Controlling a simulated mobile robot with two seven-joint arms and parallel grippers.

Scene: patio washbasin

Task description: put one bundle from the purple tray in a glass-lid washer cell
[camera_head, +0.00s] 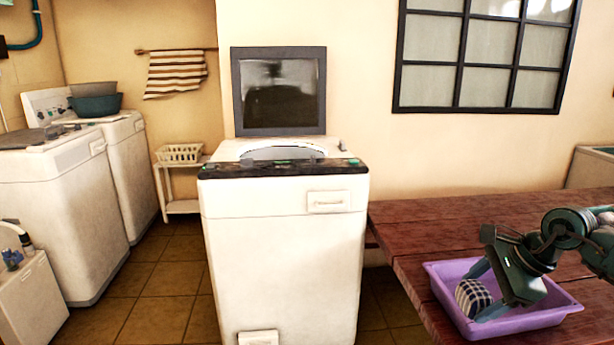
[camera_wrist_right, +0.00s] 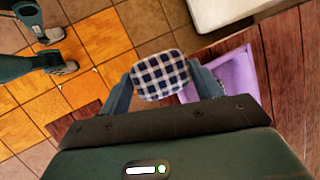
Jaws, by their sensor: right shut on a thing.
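My right gripper (camera_head: 474,293) is shut on a blue-and-white checked bundle (camera_head: 470,299) at the left part of the purple tray (camera_head: 551,318). The bundle (camera_wrist_right: 160,76) sits between both fingers in the right wrist view, with the tray (camera_wrist_right: 238,75) to its right. I cannot tell whether the bundle touches the tray floor. My gripper hides part of the tray's inside. A white top-loading washer (camera_head: 283,265) stands in the middle, its dark-framed glass lid (camera_head: 279,90) raised and its top opening showing. My left gripper is not in view.
The tray stands on a red-brown wooden table (camera_head: 460,215), which is bare beyond it. A gap separates table and washer at the front. More white washers (camera_head: 55,190) stand left, one carrying a teal basin (camera_head: 96,105). A small shelf (camera_head: 180,207) holds a basket.

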